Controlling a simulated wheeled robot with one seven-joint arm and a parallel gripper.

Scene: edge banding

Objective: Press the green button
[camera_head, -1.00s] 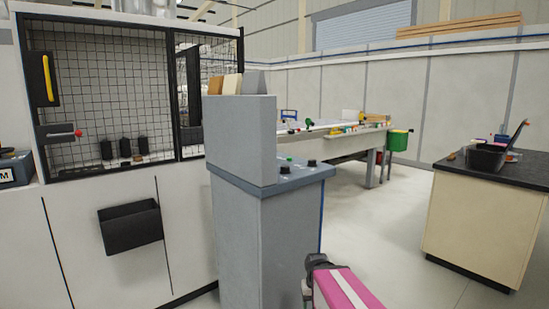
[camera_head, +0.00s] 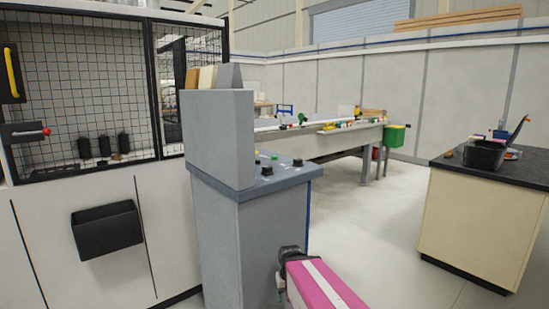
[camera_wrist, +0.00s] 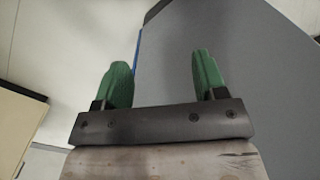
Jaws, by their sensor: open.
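The green button (camera_head: 274,157) is a small dot on the sloped top of the grey control console (camera_head: 222,235), just right of the upright grey panel. Black knobs (camera_head: 267,170) sit near it on the same top. My arm, pink and white, reaches in from the bottom of the head view, in front of the console and below its top. In the wrist view my gripper (camera_wrist: 161,82) has two green fingers spread apart with nothing between them. The console's grey side fills the right of that view. The button is not seen there.
An upright grey panel (camera_head: 220,138) hides part of the console top. A mesh-fronted machine (camera_head: 80,90) with a black bin (camera_head: 106,230) stands at left. A dark-topped cabinet (camera_head: 480,215) stands at right. Open floor (camera_head: 375,230) lies between console and cabinet.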

